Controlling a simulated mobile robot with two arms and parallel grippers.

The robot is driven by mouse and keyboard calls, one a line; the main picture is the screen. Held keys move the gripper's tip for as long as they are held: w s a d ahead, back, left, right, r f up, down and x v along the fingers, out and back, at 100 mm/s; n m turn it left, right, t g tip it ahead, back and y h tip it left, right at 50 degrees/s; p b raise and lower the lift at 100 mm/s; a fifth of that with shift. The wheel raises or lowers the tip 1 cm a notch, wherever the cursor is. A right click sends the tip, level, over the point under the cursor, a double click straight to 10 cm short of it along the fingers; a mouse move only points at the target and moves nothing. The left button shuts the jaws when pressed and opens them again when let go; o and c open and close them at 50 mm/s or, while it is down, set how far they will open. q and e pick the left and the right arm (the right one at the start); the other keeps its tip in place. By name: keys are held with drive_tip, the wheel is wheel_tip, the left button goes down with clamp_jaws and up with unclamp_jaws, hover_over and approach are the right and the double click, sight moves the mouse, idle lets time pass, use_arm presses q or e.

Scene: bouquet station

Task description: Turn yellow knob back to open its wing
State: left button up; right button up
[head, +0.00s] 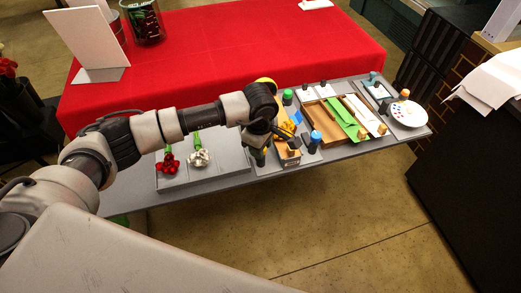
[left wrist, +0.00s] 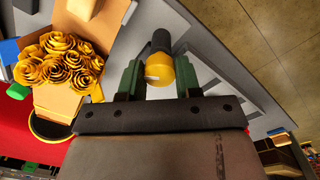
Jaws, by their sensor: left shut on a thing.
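The yellow knob (left wrist: 158,72) shows in the left wrist view, with a black part (left wrist: 160,42) at its far end. My left gripper (left wrist: 158,82) has its two dark green fingers on either side of the knob and is shut on it. In the head view my left gripper (head: 259,153) is at the front edge of the grey table, and the knob is hidden there. A tan cardboard wrap (left wrist: 95,15) with yellow roses (left wrist: 58,58) lies left of the fingers in the wrist view. I cannot tell which panel is the knob's wing. My right gripper is not in view.
Red flowers (head: 167,164) and white flowers (head: 199,158) lie on the grey table left of my gripper. A wooden tray (head: 322,128), a green strip (head: 343,118) and a white palette (head: 408,113) are to the right. A red-covered table (head: 250,45) stands behind.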

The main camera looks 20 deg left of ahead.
use_arm(q)
drive_tip(key=n+b, duration=0.4)
drive_tip(key=n, duration=0.2)
drive_tip(key=shift+f, duration=0.15)
drive_tip(key=n+b, duration=0.2)
drive_tip(key=n, duration=0.3)
drive_tip(key=shift+r, duration=0.2)
drive_tip(key=o, duration=0.9)
wheel_tip(320, 180, up, 11)
drive_tip(key=shift+s+d+f+b, duration=0.1)
drive_tip(key=shift+d+b, duration=0.05)
drive_tip(key=shift+b, duration=0.9)
